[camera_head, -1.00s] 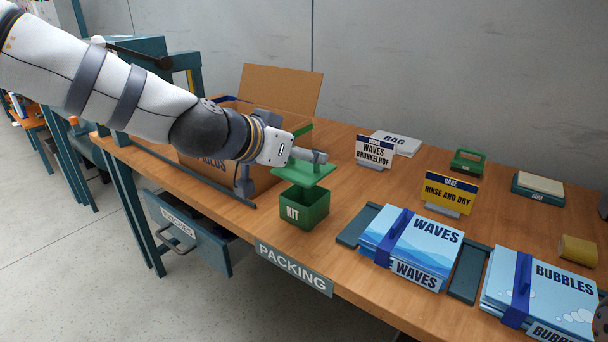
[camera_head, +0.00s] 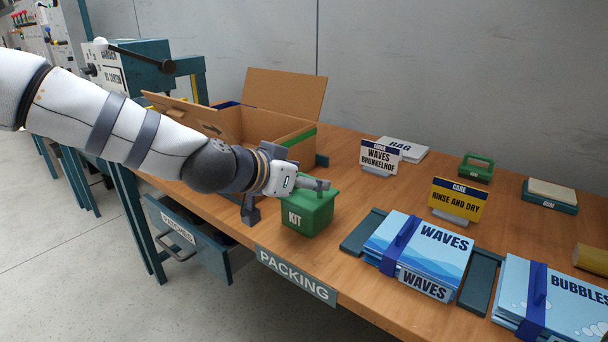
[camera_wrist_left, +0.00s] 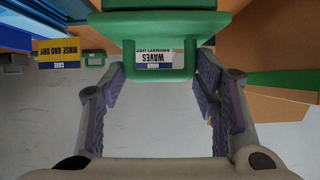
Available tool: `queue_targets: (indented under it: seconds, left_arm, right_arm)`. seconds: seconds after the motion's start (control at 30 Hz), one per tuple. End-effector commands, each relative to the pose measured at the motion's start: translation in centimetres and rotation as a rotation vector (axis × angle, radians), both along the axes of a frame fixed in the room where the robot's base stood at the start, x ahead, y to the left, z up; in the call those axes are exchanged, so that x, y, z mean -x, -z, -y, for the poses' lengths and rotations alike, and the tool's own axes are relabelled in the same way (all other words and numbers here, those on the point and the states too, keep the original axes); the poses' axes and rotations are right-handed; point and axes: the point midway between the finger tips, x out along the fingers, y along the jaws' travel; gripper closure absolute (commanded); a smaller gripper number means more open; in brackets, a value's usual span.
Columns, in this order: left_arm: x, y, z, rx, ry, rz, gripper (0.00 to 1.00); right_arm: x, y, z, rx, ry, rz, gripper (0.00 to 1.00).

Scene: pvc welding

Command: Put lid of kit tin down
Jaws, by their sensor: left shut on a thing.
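The green kit tin (camera_head: 303,219) stands upright near the front edge of the packing bench. Its green lid (camera_head: 325,198) is at the tin's top and looks level, with no clear gap between them. My left gripper (camera_head: 318,185) is over the tin, shut on the lid's handle. In the left wrist view the green handle (camera_wrist_left: 160,73) lies between the two fingers (camera_wrist_left: 160,95), with part of the lid behind it. The fingers hide part of the lid's top in the head view. My right gripper is not in view.
An open cardboard carton (camera_head: 285,125) stands behind the tin. Right of the tin are a dark tray (camera_head: 362,232), Waves packs (camera_head: 425,247) and Bubbles packs (camera_head: 555,300). Sign cards (camera_head: 457,198) stand behind them. An open drawer (camera_head: 190,240) juts out below the bench (camera_head: 345,180).

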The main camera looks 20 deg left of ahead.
Motion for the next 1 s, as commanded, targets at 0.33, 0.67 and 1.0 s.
queue_targets:
  seconds: [0.33, 0.67, 1.0]
  left_arm:
    - [0.0, -0.1, 0.0, 0.0, 0.0, 0.0, 0.24]
    - [2.5, -3.7, -0.9, 0.001, 0.001, 0.012, 0.24]
    - [9.2, -7.4, -3.3, 0.0, 0.0, 0.012, 0.24]
  right_arm:
    - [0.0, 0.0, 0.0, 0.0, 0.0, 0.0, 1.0]
    - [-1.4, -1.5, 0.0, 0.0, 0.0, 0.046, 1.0]
    - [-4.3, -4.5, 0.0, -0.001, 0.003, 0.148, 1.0]
